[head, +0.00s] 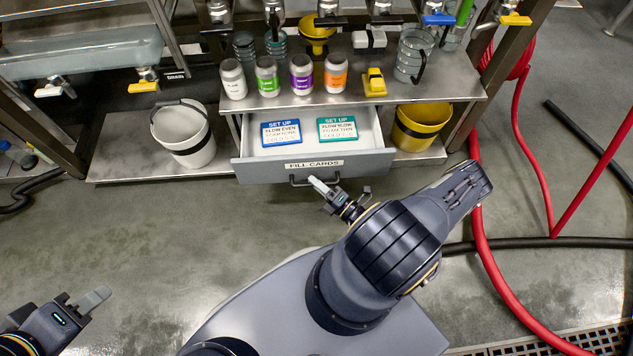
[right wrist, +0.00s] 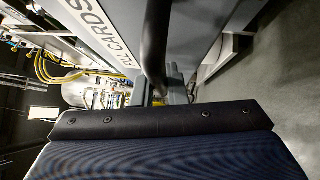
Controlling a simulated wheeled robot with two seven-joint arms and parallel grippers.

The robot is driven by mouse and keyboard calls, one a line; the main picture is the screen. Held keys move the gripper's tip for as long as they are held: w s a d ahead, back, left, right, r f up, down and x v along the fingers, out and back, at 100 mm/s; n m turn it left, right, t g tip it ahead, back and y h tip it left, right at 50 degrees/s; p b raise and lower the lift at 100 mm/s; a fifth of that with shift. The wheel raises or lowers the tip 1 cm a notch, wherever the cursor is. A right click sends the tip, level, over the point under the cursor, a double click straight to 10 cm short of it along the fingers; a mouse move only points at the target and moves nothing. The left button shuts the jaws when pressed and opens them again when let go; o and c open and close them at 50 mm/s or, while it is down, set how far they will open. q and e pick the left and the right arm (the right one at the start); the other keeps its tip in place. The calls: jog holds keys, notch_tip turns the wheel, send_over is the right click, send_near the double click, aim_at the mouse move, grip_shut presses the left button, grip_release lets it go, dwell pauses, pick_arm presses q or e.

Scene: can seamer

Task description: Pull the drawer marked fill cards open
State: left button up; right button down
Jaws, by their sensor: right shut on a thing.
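The drawer marked FILL CARDS (head: 254,170) stands open below the bench shelf in the head view. A blue card (head: 281,133) and a green card (head: 337,129) lie inside it. Its dark bar handle (head: 300,182) is on the front, and the handle also shows close up in the right wrist view (right wrist: 156,45). My right gripper (head: 322,186) is at the right end of the handle, shut on it. Its fingertips are partly hidden. My left gripper (head: 92,302) is far off at the lower left, over the floor, with its fingers seen side-on.
Several labelled jars (head: 267,77) and a yellow scoop-like item (head: 375,82) stand on the shelf above. A white bucket (head: 184,136) and a yellow bucket (head: 421,126) flank the drawer. Red hoses (head: 478,230) run along the right. The floor in front is clear.

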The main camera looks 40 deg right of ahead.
jog(key=c, duration=1.5)
grip_release()
jog(key=shift+o, duration=0.2)
jog(key=p+v, duration=0.1)
jog(key=v, duration=0.6)
jog(key=shift+s, duration=0.4)
jog(key=shift+d, duration=0.1)
